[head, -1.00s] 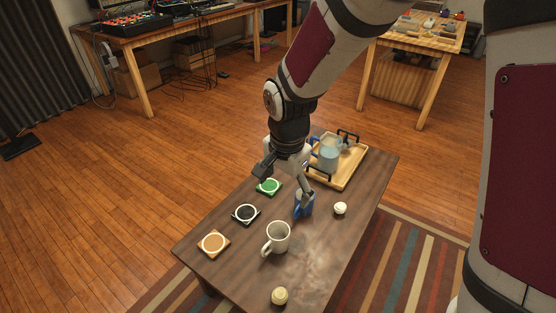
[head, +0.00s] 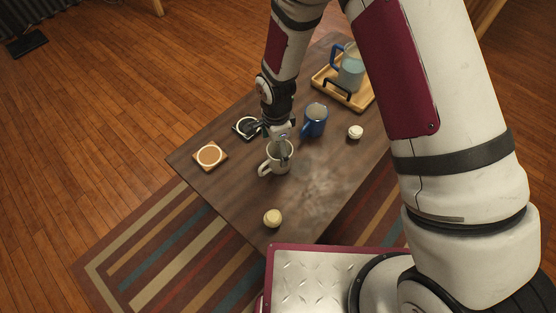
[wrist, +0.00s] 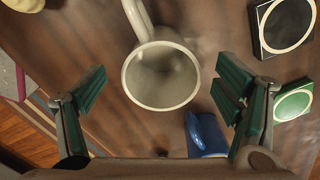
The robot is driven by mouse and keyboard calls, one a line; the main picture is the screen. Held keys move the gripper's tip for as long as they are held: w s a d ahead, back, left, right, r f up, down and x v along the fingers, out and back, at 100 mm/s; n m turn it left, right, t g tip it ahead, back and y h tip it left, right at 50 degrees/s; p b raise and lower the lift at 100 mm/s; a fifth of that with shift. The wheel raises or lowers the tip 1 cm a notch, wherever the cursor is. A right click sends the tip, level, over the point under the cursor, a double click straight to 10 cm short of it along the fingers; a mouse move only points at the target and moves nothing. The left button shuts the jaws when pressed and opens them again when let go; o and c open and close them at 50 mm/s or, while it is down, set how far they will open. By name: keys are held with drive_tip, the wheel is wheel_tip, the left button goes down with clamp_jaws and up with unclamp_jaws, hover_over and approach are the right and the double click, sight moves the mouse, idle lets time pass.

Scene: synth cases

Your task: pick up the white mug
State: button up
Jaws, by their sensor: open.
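The white mug (head: 276,166) stands upright on the dark wooden table, its handle toward the lower left in the head view. In the wrist view the mug (wrist: 160,76) shows its open, empty-looking mouth between the fingers, with its handle toward the top. My gripper (head: 269,142) is open over the far side of the mug and points down. In the head view one finger overlaps the mug's mouth; I cannot tell whether it touches. In the wrist view my gripper (wrist: 163,92) has a finger on each side of the mug, with gaps between.
A blue mug (head: 314,122) stands close by on the right. Black (head: 240,122) and tan (head: 210,155) coasters lie left, a green coaster (wrist: 293,103) near the black one. Round pale objects (head: 272,218) (head: 355,132) and a tray (head: 365,100) with a pitcher (head: 350,72) share the table.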

drive_tip(key=shift+w+f+b, duration=0.1)
drive_tip(key=shift+f+b, duration=1)
drive_tip(key=shift+f, duration=2.4)
drive_tip(key=c, duration=1.4)
